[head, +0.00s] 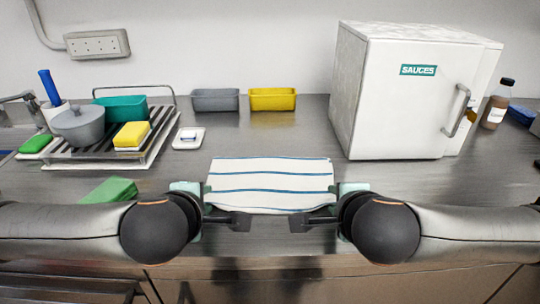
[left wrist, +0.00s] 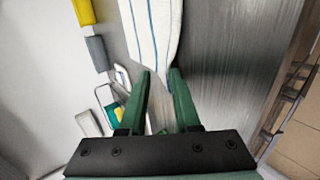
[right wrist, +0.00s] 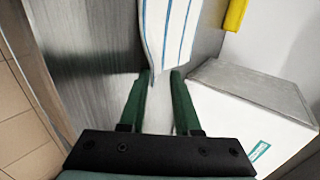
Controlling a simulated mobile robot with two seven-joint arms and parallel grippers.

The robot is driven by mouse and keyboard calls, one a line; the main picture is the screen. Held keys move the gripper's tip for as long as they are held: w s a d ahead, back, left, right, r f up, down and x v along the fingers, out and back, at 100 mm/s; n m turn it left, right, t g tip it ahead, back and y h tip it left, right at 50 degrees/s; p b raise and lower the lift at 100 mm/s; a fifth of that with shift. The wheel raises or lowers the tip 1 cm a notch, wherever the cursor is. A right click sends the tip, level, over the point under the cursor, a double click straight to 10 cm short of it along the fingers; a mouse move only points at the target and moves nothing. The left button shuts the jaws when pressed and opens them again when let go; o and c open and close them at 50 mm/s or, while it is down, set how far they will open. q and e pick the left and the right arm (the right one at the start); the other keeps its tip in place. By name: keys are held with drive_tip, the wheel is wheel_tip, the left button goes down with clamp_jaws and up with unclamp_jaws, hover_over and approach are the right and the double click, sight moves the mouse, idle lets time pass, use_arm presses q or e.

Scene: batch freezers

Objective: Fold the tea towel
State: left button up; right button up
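The tea towel (head: 270,182) is white with blue stripes and lies on the counter in the middle of the head view. My left gripper (head: 217,208) is at its front left corner and my right gripper (head: 322,208) at its front right corner. In the left wrist view the towel (left wrist: 155,30) reaches to the tips of two parted green fingers. In the right wrist view the towel's end (right wrist: 166,40) also lies at the parted fingertips. Both grippers look open. I cannot tell whether the cloth touches the fingers.
A white SAUCES box (head: 390,100) stands at the back right. A grey tub (head: 215,100) and a yellow tub (head: 272,99) stand at the wall. A dish rack (head: 150,155) and a small white scale (head: 188,139) are on the left.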

use_arm(q)
drive_tip(key=o, duration=0.3)
drive_tip(key=shift+r, duration=0.1)
use_arm(e)
drive_tip(key=o, duration=0.3)
drive_tip(key=shift+r, duration=0.1)
use_arm(q)
drive_tip(key=shift+o, duration=0.2)
drive_tip(key=shift+s+r, duration=0.15)
drive_tip(key=shift+r, duration=0.2)
use_arm(e)
drive_tip(key=shift+s+r, duration=0.1)
drive_tip(key=shift+r, duration=0.25)
use_arm(q)
drive_tip(key=s+r, duration=0.5)
drive_tip(key=r, duration=0.3)
drive_tip(key=shift+s, duration=0.35)
use_arm(e)
drive_tip(key=s+r, duration=0.4)
drive_tip(key=r, duration=0.1)
drive_tip(key=s+r, duration=0.1)
drive_tip(key=r, duration=0.2)
drive_tip(key=shift+s+r, duration=0.1)
drive_tip(key=shift+s, duration=0.3)
